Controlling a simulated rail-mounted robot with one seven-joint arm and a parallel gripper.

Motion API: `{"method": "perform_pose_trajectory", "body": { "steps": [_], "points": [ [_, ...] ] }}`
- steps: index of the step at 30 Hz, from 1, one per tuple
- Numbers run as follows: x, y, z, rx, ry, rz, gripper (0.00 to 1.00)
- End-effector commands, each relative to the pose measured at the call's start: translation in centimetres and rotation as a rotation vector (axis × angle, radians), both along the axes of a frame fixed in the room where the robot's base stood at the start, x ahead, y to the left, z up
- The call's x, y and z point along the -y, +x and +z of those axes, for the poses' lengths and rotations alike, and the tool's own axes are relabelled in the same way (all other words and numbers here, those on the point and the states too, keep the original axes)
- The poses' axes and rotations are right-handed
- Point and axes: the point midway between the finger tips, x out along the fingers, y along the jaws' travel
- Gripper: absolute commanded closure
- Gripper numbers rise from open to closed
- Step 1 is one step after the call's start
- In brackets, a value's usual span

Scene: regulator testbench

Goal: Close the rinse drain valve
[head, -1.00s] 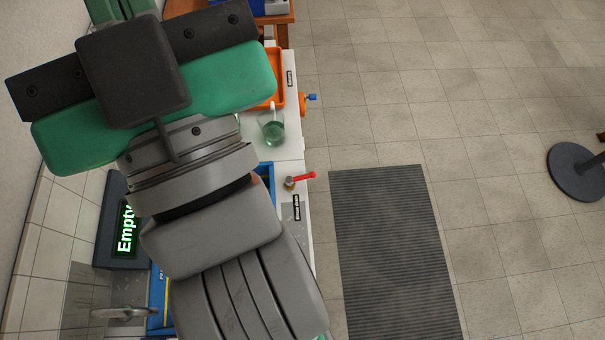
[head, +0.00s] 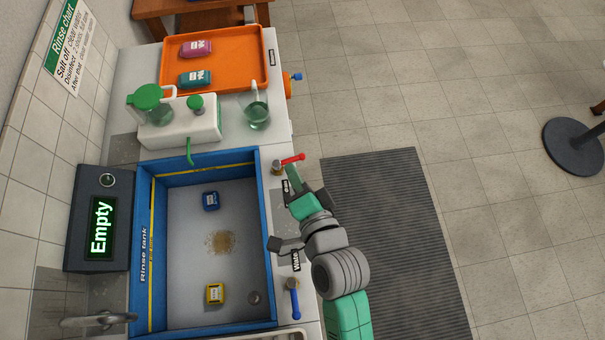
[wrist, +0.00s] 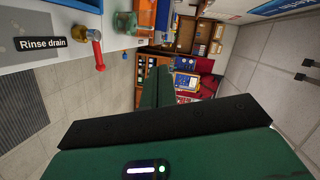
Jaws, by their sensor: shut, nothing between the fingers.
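The rinse drain valve is a brass body with a red lever (head: 292,159) on the right edge of the counter, beside the blue tank's far right corner. The lever points right, out over the edge. In the wrist view the red lever (wrist: 98,55) is at upper left, near the "Rinse drain" label (wrist: 39,43). My gripper (head: 292,178) is shut and empty, its green fingertips just below the lever in the head view. In the wrist view my fingers (wrist: 158,88) are together, to the right of the lever and apart from it in the picture. Actual contact cannot be told.
The blue rinse tank (head: 265,215) holds a blue and a yellow item and a brown patch. A blue-lever valve (head: 294,298) sits nearer on the same edge. A display (head: 101,225) reads "Empty". A glass beaker (head: 257,113) and orange tray (head: 245,75) stand beyond.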

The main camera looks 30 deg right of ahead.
Motion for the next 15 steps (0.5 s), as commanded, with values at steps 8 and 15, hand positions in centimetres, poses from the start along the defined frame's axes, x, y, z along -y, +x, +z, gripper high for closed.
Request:
{"method": "perform_pose_trajectory", "body": {
  "steps": [8,15],
  "points": [
    [2.2,-6.3,-11.4,-0.133,0.281,-0.125,1.00],
    [2.4,-7.0,-12.1,-0.143,0.310,-0.138,1.00]
  ]
}}
